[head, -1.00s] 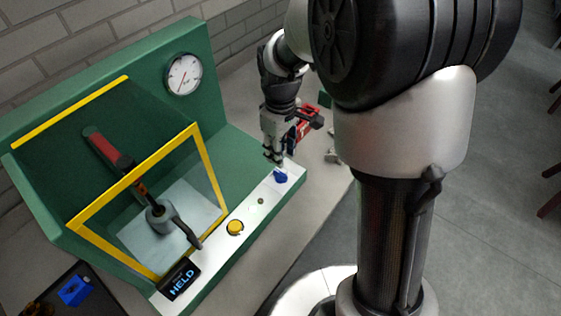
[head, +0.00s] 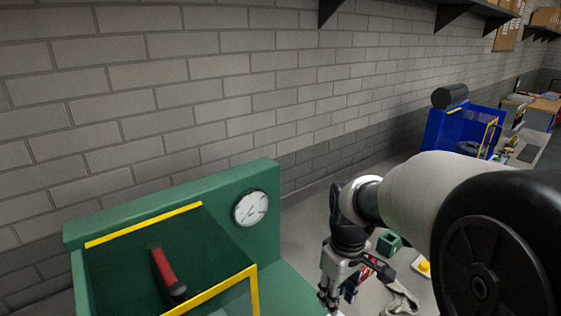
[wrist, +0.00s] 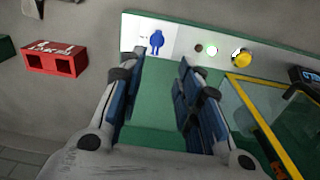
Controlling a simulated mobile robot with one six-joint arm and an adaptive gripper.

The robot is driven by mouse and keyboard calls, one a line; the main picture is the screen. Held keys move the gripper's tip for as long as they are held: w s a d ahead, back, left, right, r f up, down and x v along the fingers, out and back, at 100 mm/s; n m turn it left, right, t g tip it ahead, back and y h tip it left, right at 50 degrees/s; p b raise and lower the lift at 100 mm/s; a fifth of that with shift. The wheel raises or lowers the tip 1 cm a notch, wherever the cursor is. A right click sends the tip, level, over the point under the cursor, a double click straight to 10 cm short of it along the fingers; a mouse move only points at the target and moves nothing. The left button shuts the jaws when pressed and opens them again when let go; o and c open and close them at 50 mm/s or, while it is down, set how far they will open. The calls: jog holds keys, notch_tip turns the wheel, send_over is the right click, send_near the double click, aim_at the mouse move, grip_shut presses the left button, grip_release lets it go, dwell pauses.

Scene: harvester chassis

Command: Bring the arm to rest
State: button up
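My gripper (head: 338,288) points down at the right of the green machine (head: 262,178) in the head view. In the wrist view my gripper (wrist: 158,105) has its two blue-padded fingers apart, with nothing between them. Beyond the fingers lie the machine's green surface and its white panel strip. A blue knob (wrist: 157,40) on the panel shows just past the fingertips, and no contact with it can be seen. My arm reaches in from the right in the head view.
The yellow-framed guard (wrist: 262,130) and a yellow button (wrist: 241,57) are right of my gripper in the wrist view. A red block (wrist: 52,60) lies left. A round gauge (head: 250,208) is on the machine. A blue machine (head: 462,130) stands farther back.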

jog(key=s+r+m+t, duration=0.2)
jog(key=s+r+m, duration=0.1)
jog(key=s, duration=0.7)
jog(key=s+r+m+t+b, duration=0.1)
jog(key=s+r+m+t, duration=0.1)
jog(key=s, duration=0.7)
notch_tip(320, 180, up, 2)
jog(key=shift+s+r+m, duration=0.1)
jog(key=shift+s+m, duration=0.25)
jog(key=shift+m, duration=0.45)
jog(key=shift+d, duration=0.1)
